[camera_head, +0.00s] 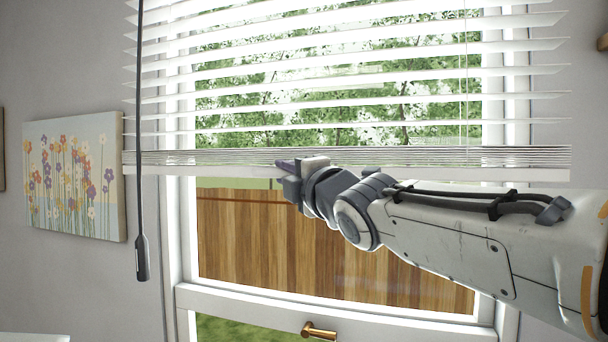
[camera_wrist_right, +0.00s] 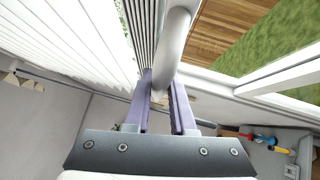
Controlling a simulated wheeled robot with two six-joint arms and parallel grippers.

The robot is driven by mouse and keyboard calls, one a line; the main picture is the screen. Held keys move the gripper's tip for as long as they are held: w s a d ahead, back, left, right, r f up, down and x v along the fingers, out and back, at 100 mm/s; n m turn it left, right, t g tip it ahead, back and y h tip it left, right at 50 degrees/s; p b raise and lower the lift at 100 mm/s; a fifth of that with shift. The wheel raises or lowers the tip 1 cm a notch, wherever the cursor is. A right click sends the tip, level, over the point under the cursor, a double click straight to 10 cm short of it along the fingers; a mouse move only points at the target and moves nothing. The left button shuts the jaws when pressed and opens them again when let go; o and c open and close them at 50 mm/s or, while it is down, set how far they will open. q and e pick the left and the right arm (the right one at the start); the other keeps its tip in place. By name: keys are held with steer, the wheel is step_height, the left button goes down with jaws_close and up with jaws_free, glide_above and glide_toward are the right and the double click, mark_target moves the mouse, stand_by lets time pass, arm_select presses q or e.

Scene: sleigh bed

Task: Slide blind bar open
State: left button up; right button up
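The white blind bar (camera_head: 480,174) hangs level across the window, below a tight stack of slats (camera_head: 400,156). The blind is partly raised, with spaced slats above. My right gripper (camera_head: 285,169) is at the bar, left of its middle. In the right wrist view, the rounded white bar (camera_wrist_right: 172,45) runs between the two purple fingers (camera_wrist_right: 160,92), which close on it from both sides. The stacked slats (camera_wrist_right: 141,30) lie beside the left finger. My left gripper is not in view.
A dark cord or wand (camera_head: 140,190) hangs at the window's left. A flower painting (camera_head: 75,175) is on the left wall. The window frame (camera_head: 330,308) has a brass handle (camera_head: 318,331). Below the bar, the glass shows a wooden fence outside.

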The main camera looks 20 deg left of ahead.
steer(key=o, duration=0.4)
steer(key=shift+c, duration=0.2)
steer(key=shift+s+d+f+b, duration=0.15)
steer(key=shift+s+d+b, duration=0.15)
steer(key=shift+s, duration=0.05)
steer(key=b+v, duration=0.1)
steer(key=v, duration=0.8)
steer(key=shift+s+b, duration=0.2)
steer(key=shift+b, duration=0.15)
steer(key=shift+d, duration=0.15)
